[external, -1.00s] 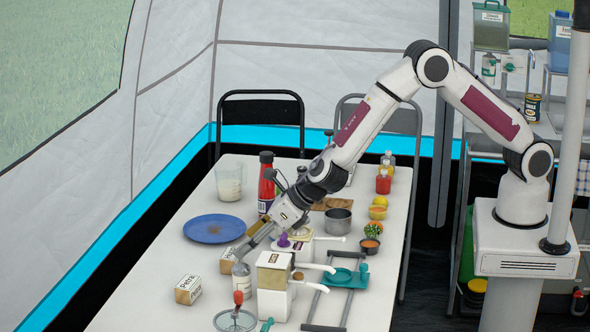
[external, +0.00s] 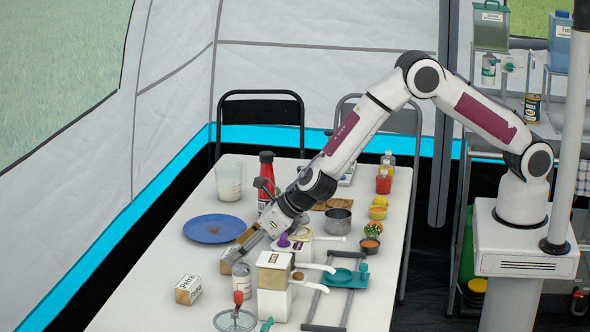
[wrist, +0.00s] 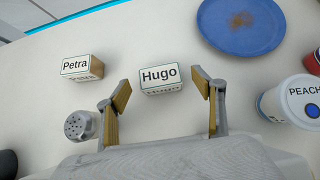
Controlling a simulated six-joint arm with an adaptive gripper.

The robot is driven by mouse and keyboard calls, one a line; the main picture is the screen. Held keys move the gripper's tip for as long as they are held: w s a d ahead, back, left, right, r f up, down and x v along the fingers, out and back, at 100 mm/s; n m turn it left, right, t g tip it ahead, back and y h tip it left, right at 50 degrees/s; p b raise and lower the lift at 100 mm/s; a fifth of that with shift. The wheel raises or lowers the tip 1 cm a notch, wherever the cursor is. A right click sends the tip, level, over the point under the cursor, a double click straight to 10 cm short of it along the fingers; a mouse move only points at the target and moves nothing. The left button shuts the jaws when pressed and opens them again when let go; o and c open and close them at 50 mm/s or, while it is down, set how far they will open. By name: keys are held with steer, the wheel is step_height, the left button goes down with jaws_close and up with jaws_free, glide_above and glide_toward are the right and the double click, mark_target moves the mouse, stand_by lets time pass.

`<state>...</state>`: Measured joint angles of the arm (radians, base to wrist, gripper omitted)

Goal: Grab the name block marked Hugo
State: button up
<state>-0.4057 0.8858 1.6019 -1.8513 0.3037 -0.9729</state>
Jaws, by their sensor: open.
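The Hugo name block (wrist: 160,79) lies on the white table with its printed label facing up in the wrist view. In the external view, the block (external: 228,258) is partly hidden behind my gripper (external: 241,249). In the wrist view my gripper (wrist: 163,110) is open, with one finger on each side of the view and the Hugo block ahead between them, apart from both fingers. A second block marked Petra (wrist: 80,67) sits to the left; it also shows in the external view (external: 188,290).
A shaker (wrist: 80,126) stands close to the left finger. A blue plate (wrist: 243,24) lies beyond, at the upper right, and a tub marked Peach (wrist: 292,101) is at the right.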

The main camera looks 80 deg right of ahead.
steer(key=shift+x, duration=1.75)
steer(key=shift+c, duration=0.4)
steer(key=c, duration=1.1)
